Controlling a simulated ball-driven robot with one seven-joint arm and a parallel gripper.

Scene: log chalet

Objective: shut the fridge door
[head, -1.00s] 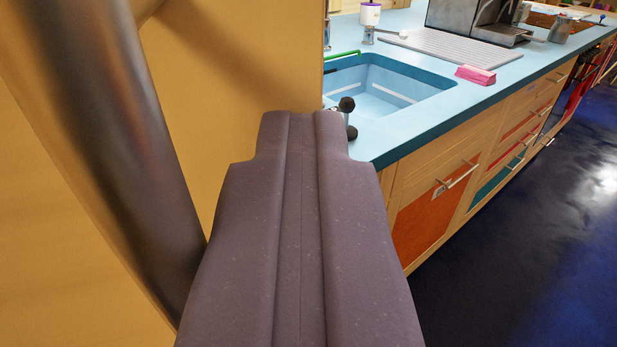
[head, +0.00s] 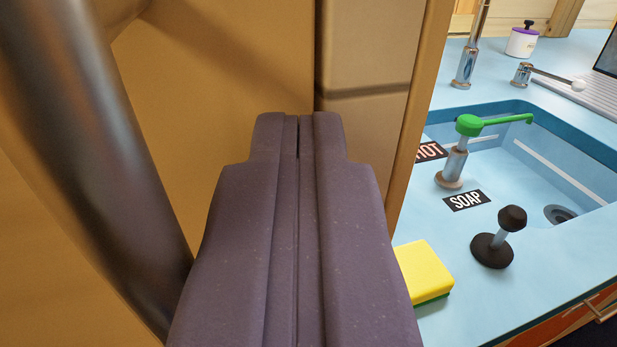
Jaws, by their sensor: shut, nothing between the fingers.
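A smooth tan panel, which looks like the fridge door (head: 225,75), fills the left of the view. A thick dark metal bar (head: 85,130), likely its handle, runs down it close to the camera. My gripper (head: 298,118) is shut and empty, to the right of the bar. Its tips point at the tan panel near its right edge; I cannot tell if they touch it. Right of that edge is another tan surface (head: 365,60) with a dark horizontal seam, perhaps the fridge body. How far the door stands open is not clear.
On the right is a blue counter (head: 480,325) with a sink (head: 580,165).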

